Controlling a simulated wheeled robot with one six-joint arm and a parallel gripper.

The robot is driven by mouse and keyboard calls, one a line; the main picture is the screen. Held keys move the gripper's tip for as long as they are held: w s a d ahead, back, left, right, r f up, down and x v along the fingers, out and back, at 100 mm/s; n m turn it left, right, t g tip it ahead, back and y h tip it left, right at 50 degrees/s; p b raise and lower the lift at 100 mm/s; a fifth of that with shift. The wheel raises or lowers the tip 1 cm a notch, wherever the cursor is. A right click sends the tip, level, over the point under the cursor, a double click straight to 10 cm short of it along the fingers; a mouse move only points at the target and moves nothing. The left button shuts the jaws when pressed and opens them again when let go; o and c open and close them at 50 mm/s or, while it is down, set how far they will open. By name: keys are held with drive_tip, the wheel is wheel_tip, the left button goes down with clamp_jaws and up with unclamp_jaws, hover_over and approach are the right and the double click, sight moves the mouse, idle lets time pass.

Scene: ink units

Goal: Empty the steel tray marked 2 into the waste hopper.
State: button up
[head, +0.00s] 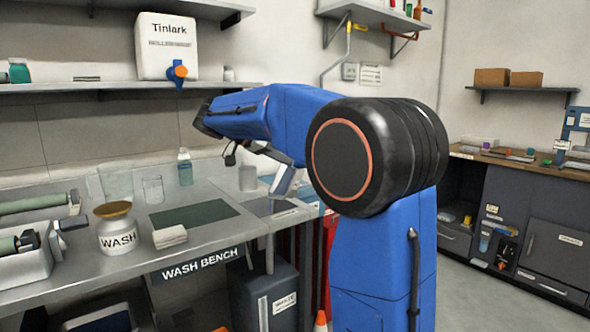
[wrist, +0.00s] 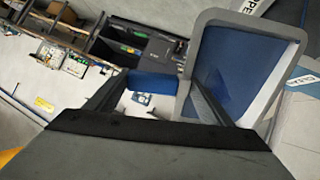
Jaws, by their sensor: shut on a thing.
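In the wrist view a steel-grey rimmed tray (wrist: 186,68) with a blue inside stands tilted at the right finger. No number can be read on it. My gripper (wrist: 155,85) has a blue piece between its fingertips, which meets the tray's rim and looks like its grip. In the head view my gripper (head: 266,158) is over the right end of the wash bench, with a pale slanted piece at its tip. A pale strip with partly cut-off lettering (wrist: 248,6) lies beyond the tray; I cannot tell whether it is the waste hopper's.
The wash bench (head: 120,270) carries a WASH jar (head: 117,235), a folded cloth (head: 170,237), clear vessels and rollers. A dark bin (head: 264,293) and an orange cone (head: 321,321) stand below its right end. A cabinet counter (head: 535,165) is at the right; floor lies between.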

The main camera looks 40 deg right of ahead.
idle(0.4)
drive_tip(key=shift+s+d+f+t+y, duration=0.2)
drive_tip(key=shift+d+y, duration=0.2)
drive_tip(key=shift+d, duration=0.15)
drive_tip(key=shift+s+d+f+t+y, duration=0.15)
drive_tip(key=shift+s+d+t+y, duration=0.05)
drive_tip(key=shift+d+y, duration=0.25)
drive_tip(key=s+d+f+t+y, duration=0.1)
drive_tip(key=d+f+y, duration=0.2)
drive_tip(key=f, duration=0.3)
drive_tip(key=s+d+f+t+y, duration=0.1)
drive_tip(key=d+f+t+y, duration=0.1)
drive_tip(key=d+f+y, duration=0.2)
drive_tip(key=shift+s+f+t+y, duration=0.2)
drive_tip(key=shift+f+t+y, duration=0.1)
drive_tip(key=shift+f+y, duration=0.75)
drive_tip(key=shift+a+r, duration=0.1)
drive_tip(key=shift+r, duration=0.05)
